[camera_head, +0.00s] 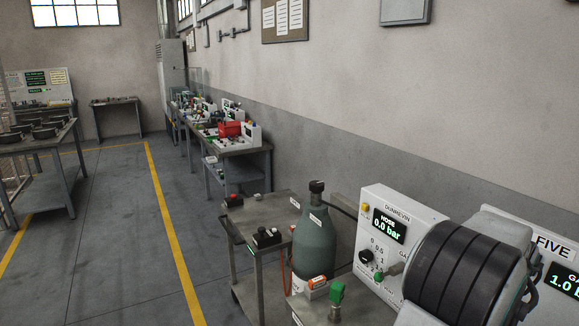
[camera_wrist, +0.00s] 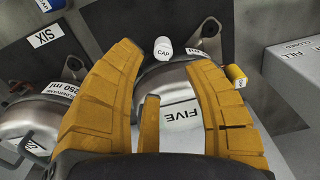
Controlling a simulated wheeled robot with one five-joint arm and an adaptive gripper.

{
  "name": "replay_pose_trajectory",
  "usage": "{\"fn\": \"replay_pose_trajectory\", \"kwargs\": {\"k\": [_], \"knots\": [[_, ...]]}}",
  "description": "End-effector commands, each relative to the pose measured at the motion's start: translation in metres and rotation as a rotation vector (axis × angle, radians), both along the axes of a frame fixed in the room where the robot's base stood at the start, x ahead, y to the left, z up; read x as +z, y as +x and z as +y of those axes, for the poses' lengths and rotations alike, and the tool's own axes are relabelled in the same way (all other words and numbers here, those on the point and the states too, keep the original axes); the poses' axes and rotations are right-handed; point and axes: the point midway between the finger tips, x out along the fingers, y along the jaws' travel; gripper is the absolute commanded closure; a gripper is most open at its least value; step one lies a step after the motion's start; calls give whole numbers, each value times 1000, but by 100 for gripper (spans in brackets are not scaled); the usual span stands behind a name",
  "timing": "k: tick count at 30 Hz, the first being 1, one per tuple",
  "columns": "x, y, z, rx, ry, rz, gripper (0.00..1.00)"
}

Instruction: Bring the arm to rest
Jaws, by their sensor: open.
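My gripper (camera_wrist: 164,62) shows in the wrist view with its orange, ribbed fingers spread apart. Between and beyond the fingers is a shiny metal vessel (camera_wrist: 182,98) labelled FIVE. The fingers hide its sides, and I cannot tell whether they touch it. My gripper does not show in the head view.
A second metal vessel (camera_wrist: 28,112) lies left, by a SIX label (camera_wrist: 46,36). In the head view, a grey-green cylinder (camera_head: 314,245) stands beside a metal cart (camera_head: 262,208) and a HOSE gauge panel (camera_head: 400,214). A long bench (camera_head: 240,148) lines the wall. Floor (camera_head: 112,235) is open left.

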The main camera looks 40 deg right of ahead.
Motion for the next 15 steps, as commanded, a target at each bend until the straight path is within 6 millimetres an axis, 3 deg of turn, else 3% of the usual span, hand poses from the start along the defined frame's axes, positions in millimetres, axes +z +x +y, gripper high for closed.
{"fn": "replay_pose_trajectory", "kwargs": {"k": [7,15], "knots": [[-15,12,48,152,37,-4,54],[-9,72,107,423,18,0,54]]}}
